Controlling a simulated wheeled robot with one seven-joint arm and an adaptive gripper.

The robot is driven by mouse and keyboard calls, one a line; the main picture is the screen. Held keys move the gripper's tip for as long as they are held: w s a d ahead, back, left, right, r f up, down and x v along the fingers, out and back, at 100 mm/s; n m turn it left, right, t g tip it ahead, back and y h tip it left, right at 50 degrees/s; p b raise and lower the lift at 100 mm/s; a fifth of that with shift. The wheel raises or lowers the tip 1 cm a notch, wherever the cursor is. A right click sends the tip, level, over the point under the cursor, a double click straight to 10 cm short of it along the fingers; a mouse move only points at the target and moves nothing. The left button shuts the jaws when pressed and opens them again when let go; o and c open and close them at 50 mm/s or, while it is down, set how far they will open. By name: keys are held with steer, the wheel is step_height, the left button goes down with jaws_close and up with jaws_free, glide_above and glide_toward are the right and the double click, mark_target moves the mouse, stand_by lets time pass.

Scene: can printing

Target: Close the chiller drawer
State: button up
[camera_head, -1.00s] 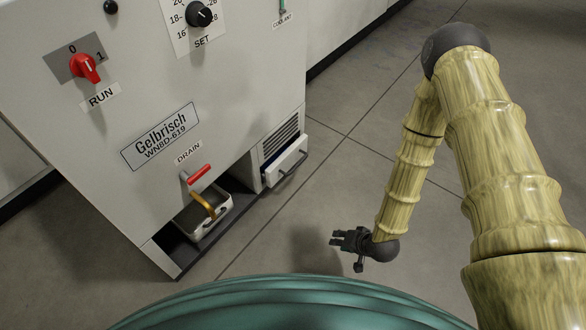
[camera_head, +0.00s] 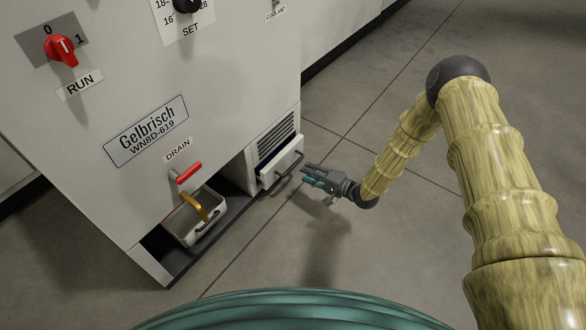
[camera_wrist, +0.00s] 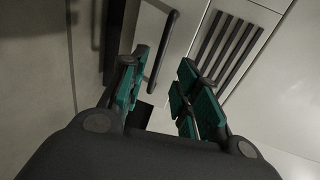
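The chiller drawer (camera_head: 272,174) is the white drawer under the vent slats at the lower right of the machine. It sticks out from the machine front and has a dark bar handle (camera_head: 289,165). My gripper (camera_head: 308,176) is just right of the handle, pointing at the drawer, with a small apparent gap. In the wrist view my gripper (camera_wrist: 165,85) has its green-padded fingers spread with nothing between them. The handle (camera_wrist: 160,55) shows ahead of the fingers, closer to the left one. I cannot tell whether anything touches.
The grey machine (camera_head: 110,110) stands at left, with a red drain lever (camera_head: 186,172) and an orange-yellow spout above a metal tray (camera_head: 190,222) in a low recess. A red RUN knob (camera_head: 61,50) is higher up. The floor (camera_head: 350,255) right of the machine is clear.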

mark_target(293, 166)
steer(key=shift+b+x, duration=1.6)
steer(key=shift+x, duration=2.4)
jaws_close()
